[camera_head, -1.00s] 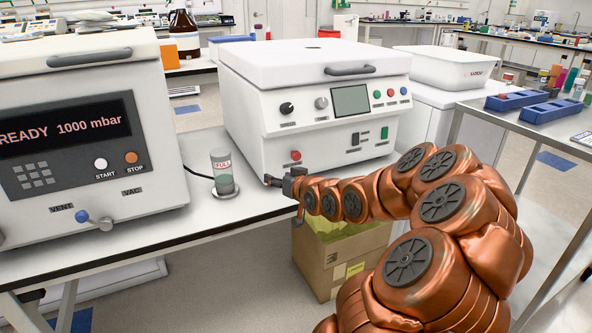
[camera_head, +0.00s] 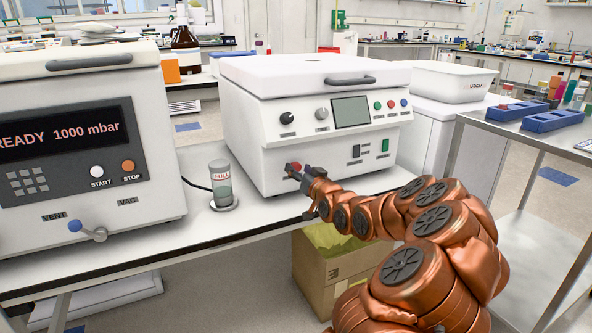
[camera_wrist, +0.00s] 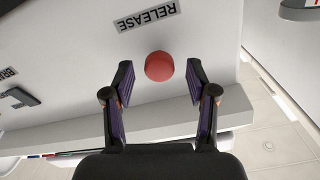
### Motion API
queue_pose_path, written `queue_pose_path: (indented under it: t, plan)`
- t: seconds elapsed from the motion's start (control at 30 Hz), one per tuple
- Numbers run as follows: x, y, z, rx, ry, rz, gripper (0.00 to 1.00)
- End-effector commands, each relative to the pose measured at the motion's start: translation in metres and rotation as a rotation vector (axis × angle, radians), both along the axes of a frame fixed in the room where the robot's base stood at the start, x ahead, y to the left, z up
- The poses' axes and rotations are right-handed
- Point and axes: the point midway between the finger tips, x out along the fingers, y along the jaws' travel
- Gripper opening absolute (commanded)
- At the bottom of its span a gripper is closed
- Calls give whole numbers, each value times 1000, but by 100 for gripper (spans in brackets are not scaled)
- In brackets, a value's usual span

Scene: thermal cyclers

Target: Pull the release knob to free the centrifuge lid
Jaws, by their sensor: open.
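The centrifuge (camera_head: 262,127) is a white box on the bench, its lid (camera_head: 300,72) down, with a grey handle at the front. The red release knob (camera_head: 291,167) is low on the left of its front panel. In the wrist view the round red knob (camera_wrist: 159,66) lies under a RELEASE label (camera_wrist: 146,15), which appears upside down. My gripper (camera_wrist: 158,80) is open and empty. Its two fingers stand on either side of the knob, with gaps on both sides. I cannot tell how deep the fingertips reach along the knob.
A cylinder marked FULL (camera_head: 221,185) stands on the bench left of the centrifuge. A vacuum oven (camera_head: 80,150) with a vent lever is further left. A cardboard box (camera_head: 330,270) sits on the floor below. The bench strip before the centrifuge is clear.

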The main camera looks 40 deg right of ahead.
Motion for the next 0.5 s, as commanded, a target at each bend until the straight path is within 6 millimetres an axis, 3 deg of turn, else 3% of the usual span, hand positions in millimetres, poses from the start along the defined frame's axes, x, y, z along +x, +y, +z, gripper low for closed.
queue_pose_path:
  t: [0.23,0.5]
  plan:
    - [18,-7,0,-3,1,0,57]
    - [23,-8,0,-2,2,0,57]
